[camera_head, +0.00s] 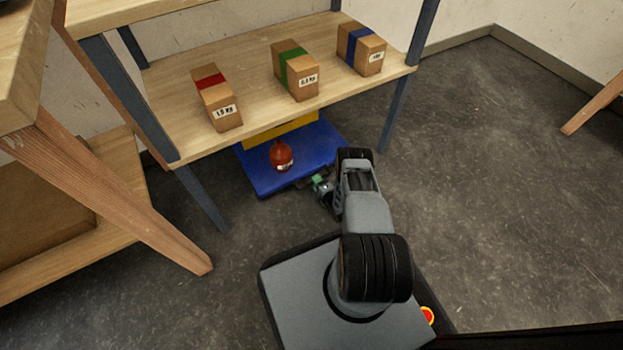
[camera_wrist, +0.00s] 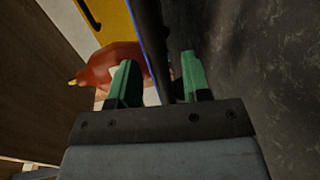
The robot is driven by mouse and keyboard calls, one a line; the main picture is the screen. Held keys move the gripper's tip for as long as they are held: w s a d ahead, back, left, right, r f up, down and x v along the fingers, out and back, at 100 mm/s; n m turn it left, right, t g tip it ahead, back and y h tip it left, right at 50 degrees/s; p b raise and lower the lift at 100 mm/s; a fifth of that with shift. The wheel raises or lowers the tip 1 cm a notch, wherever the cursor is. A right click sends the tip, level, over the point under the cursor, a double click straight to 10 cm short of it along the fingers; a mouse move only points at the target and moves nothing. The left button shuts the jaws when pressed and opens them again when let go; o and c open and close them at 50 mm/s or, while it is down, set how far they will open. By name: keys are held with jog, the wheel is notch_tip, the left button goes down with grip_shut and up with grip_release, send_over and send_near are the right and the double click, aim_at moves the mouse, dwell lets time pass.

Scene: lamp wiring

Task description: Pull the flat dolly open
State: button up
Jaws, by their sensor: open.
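The flat dolly (camera_head: 258,175) is a low blue platform on the floor under the wooden shelf. A red-brown bottle (camera_head: 281,157) with a pale label stands on it near the front. My gripper (camera_head: 318,184) is low at the dolly's front right edge. In the wrist view its green fingers (camera_wrist: 157,78) are open. A dark strip with a thin blue edge, seemingly the dolly's rim (camera_wrist: 150,45), runs between them. I cannot tell whether either finger touches it. The bottle (camera_wrist: 105,66) lies behind the left finger, which partly hides it.
A yellow object (camera_head: 285,128) is behind the bottle, partly hidden by the shelf (camera_head: 245,72). Boxes with red, green and blue bands stand on the shelf. Shelf legs (camera_head: 203,198) and a wooden table leg (camera_head: 120,205) stand to the left. The floor (camera_head: 500,180) at right is clear.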

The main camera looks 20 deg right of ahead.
jog(key=shift+x, duration=0.85)
jog(key=shift+c, duration=0.2)
grip_shut()
